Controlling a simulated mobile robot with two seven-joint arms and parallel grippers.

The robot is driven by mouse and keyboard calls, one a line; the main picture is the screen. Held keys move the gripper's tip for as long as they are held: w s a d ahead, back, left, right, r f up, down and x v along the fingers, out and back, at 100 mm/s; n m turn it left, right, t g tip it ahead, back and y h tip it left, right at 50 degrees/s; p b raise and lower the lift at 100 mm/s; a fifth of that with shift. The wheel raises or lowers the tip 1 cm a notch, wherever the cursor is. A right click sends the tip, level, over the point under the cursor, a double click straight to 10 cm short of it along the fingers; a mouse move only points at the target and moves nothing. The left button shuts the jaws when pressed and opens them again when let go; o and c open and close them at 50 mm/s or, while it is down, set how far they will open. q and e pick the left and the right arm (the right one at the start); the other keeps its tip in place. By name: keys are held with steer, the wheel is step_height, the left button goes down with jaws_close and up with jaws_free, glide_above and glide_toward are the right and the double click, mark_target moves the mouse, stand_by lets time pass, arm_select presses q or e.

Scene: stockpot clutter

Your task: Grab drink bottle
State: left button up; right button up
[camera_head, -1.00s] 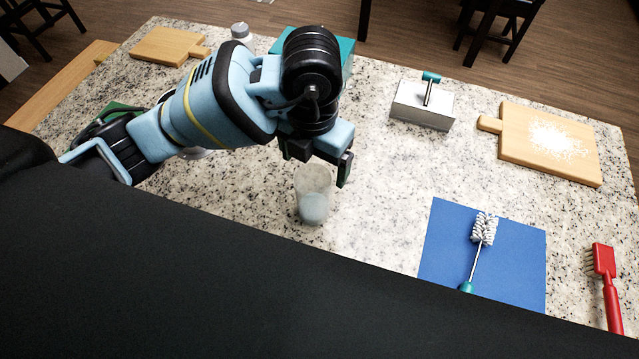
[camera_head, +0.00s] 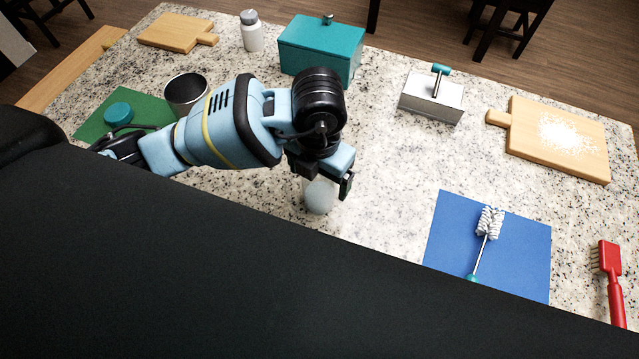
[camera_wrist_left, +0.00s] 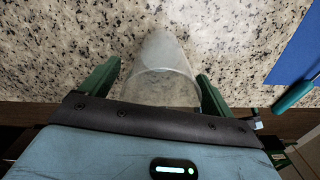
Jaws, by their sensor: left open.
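A translucent, pale bottle or tumbler (camera_head: 319,197) stands on the granite counter below my left gripper (camera_head: 328,180). In the left wrist view the clear vessel (camera_wrist_left: 160,85) lies between the two green fingers of the gripper (camera_wrist_left: 158,75). The fingers are open, one on each side of it, with a visible gap on the right. I cannot tell whether the left finger touches it. Its upper part is partly hidden by my gripper in the head view. A white bottle with a grey cap (camera_head: 252,35) stands at the back. My right gripper is not in view.
A steel pot (camera_head: 186,90) and green mat (camera_head: 90,125) are left of my arm. A teal box (camera_head: 318,45), metal box (camera_head: 430,100) and floury board (camera_head: 520,150) stand behind and right. A blue mat (camera_head: 450,235) holds a brush (camera_head: 488,222).

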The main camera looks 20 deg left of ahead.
arm_select(q)
steer(key=shift+f, duration=0.2)
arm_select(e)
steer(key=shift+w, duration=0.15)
arm_select(q)
steer(key=c, duration=1.1)
steer(key=shift+c, duration=0.4)
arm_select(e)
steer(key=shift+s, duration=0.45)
arm_select(q)
steer(key=shift+r, duration=0.15)
steer(key=s+d+r, duration=0.2)
steer(key=s, duration=0.5)
steer(key=s+d+r+p, duration=0.1)
steer(key=s+r, duration=0.1)
steer(key=s, duration=0.6)
steer(key=shift+s+d+r+p, duration=0.3)
steer(key=shift+d+r, duration=0.05)
steer(key=shift+d, duration=0.05)
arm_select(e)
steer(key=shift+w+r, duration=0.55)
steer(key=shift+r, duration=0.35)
